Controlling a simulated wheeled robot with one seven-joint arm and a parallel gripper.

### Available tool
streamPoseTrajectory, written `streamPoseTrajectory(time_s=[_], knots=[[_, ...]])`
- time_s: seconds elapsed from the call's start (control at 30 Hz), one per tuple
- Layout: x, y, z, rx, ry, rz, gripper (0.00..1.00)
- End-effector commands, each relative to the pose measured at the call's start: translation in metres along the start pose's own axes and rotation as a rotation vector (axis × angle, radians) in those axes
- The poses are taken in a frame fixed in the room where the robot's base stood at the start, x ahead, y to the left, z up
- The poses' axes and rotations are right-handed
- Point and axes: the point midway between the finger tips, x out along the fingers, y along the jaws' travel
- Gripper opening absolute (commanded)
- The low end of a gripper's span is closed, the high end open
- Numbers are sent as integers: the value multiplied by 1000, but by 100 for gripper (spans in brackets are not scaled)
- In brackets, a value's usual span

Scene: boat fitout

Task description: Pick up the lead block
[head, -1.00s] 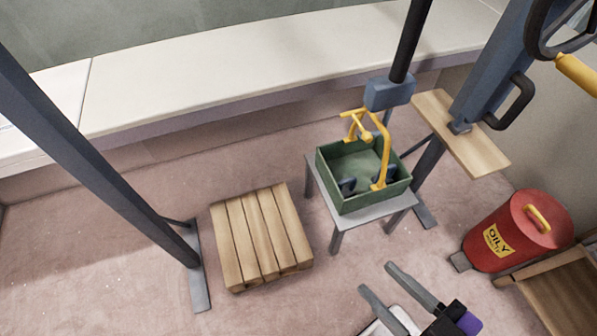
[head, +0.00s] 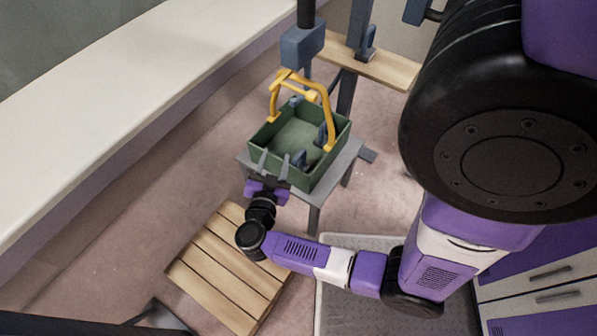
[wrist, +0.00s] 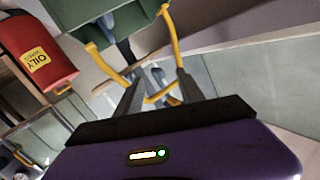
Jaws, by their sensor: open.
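A green open crate (head: 272,165) stands on a small grey table (head: 343,168) in the head view. Several dark blue-grey pieces show in and around it, one near the front right inside (head: 301,160) and one by the right wall (head: 321,136). I cannot tell for sure which is the lead block. A yellow handle frame (head: 327,105) rises over the crate. My gripper (head: 274,163) is open at the crate's near left wall, with nothing seen between its fingers. In the wrist view the crate (wrist: 85,12) shows beyond my gripper (wrist: 158,90).
A slatted wooden pallet (head: 225,265) lies on the floor below my arm. A blue box on a black post (head: 303,43) hangs above the crate's far side. A wooden shelf (head: 385,68) is behind. A long pale bench (head: 90,120) runs along the left. A red oily-waste bin (wrist: 38,50) shows in the wrist view.

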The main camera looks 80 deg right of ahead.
Motion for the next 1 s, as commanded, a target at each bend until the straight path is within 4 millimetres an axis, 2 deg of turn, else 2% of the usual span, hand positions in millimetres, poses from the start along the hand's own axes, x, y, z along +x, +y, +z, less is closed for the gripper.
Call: streamPoseTrajectory(time_s=[0.03, 0.1, 0.2, 0.3, 0.47, 0.8, 1.0], knots=[[13, 4, 22, -19, -26, 96, 45], [24, 11, 43, -58, -73, 218, 45], [32, 19, 64, -110, -138, 350, 45], [35, 23, 76, -143, -185, 431, 45], [44, 31, 84, -166, -215, 478, 45], [88, 55, 93, -165, -215, 475, 45], [98, 61, 95, -165, -215, 474, 45]])
